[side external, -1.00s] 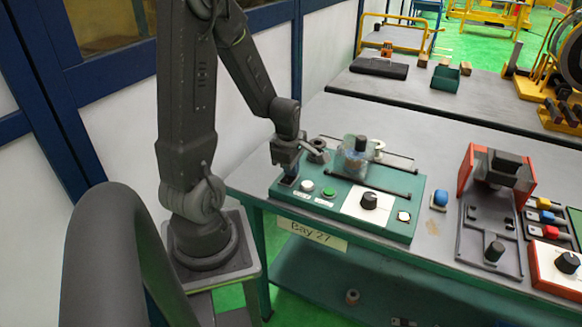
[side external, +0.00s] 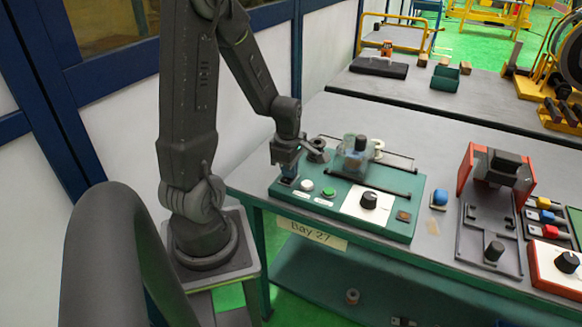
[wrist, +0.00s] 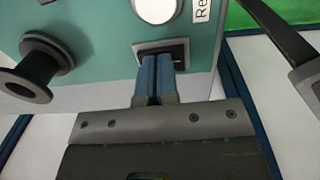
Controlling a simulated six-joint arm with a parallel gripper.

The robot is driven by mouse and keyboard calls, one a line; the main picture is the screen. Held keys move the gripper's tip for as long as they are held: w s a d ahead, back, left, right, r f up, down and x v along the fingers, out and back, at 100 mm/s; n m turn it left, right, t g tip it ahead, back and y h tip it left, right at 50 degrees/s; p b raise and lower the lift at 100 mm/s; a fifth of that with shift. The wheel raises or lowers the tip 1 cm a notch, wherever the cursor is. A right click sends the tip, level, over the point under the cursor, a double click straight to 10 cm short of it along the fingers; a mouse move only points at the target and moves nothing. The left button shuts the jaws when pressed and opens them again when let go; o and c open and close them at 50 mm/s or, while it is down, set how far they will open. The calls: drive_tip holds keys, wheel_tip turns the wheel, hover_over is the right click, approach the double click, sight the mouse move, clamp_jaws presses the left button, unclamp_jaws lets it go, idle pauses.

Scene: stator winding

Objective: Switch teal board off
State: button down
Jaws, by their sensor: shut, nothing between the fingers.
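The teal board (side external: 330,205) lies on the grey table. My gripper (side external: 289,174) is over that end, pointing down. In the wrist view my gripper's blue fingertips (wrist: 158,60) are together, with nothing between them, right at the switch and covering part of it. I cannot tell whether they touch it, and its rocker position is hidden.
The board also carries a white button (side external: 307,185), a green button (side external: 328,192), a black knob (side external: 369,200) on a white plate and a clear guard (side external: 354,158). A spool (wrist: 38,70) stands close to my gripper. A blue button (side external: 440,198) and a red-sided fixture (side external: 467,172) are further right.

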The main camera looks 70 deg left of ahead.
sight(287, 179)
drive_tip(key=shift+s+d+r, duration=0.1)
drive_tip(key=shift+s+d, duration=0.15)
drive_tip(key=shift+s, duration=0.05)
wheel_tip(287, 179, up, 14)
drive_tip(key=s+d, duration=0.1)
drive_tip(key=shift+s+d, duration=0.2)
idle(0.5)
drive_tip(key=shift+w+a+t+y, duration=0.4)
drive_tip(key=shift+w+a, duration=0.1)
drive_tip(key=shift+a, duration=0.1)
drive_tip(key=f, duration=0.4)
drive_tip(key=w+a+f, duration=0.1)
drive_tip(key=f, duration=0.9)
drive_tip(key=shift+w+a, duration=0.2)
